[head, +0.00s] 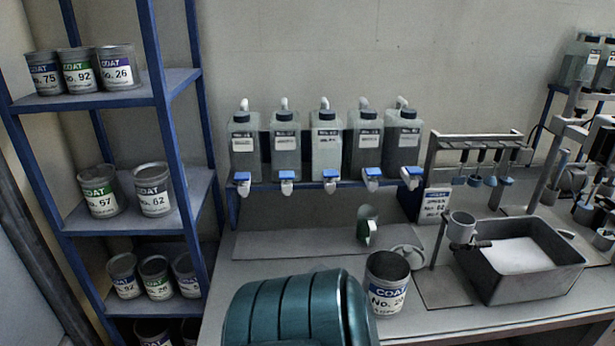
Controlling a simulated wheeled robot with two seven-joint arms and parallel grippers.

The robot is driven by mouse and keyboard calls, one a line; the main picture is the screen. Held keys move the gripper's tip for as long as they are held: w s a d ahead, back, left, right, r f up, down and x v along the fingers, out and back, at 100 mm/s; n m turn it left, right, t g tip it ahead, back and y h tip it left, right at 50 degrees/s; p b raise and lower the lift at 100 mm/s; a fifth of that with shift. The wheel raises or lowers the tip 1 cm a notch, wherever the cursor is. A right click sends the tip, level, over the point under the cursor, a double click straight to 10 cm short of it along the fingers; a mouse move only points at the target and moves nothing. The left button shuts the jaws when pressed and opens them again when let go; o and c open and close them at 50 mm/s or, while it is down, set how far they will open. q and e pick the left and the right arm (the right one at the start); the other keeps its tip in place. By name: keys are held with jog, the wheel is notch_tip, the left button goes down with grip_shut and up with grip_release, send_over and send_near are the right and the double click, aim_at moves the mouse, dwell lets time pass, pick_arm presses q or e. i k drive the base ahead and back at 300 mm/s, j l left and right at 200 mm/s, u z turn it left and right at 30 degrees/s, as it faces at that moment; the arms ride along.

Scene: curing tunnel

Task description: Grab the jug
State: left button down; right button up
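A small grey-green jug (364,229) with a pale handle stands on the bench below the row of dispensers, with its dark open mouth showing. Its handle side faces toward me.
An open coat can (387,300) stands in front of the jug, with a loose round lid (407,257) beside it. Behind are several dispensers (326,150) with blue-topped taps. The grey tray (533,283) is at right. Shelves (125,95) of cans stand at left.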

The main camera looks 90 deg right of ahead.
aim_at(368, 215)
jog(key=i+z, duration=0.2)
jog(key=z, duration=0.15)
jog(key=i+z, duration=0.2)
jog(key=z, duration=0.15)
jog(key=i+j+z, duration=0.1)
jog(key=z, duration=0.25)
jog(key=i+z, duration=0.15)
jog(key=z, duration=0.25)
jog(key=i+j+z, duration=0.1)
jog(key=z, duration=0.25)
jog(key=i+j+z, duration=0.15)
jog(key=z, duration=0.25)
jog(key=i+j+z, duration=0.1)
jog(key=z, duration=0.3)
jog(key=i+j+z, duration=0.15)
jog(key=z, duration=0.25)
jog(key=i+j+z, duration=0.1)
jog(key=j+z, duration=0.5)
jog(key=z, duration=0.2)
jog(key=i+j+z, duration=0.1)
jog(key=j+z, duration=0.5)
jog(key=z, duration=0.2)
jog(key=l, duration=0.5)
jog(key=k+l, duration=0.1)
jog(key=l, duration=0.4)
jog(key=i+j, duration=0.2)
jog(key=j, duration=0.4)
jog(key=k+j, duration=0.15)
jog(key=j, duration=0.25)
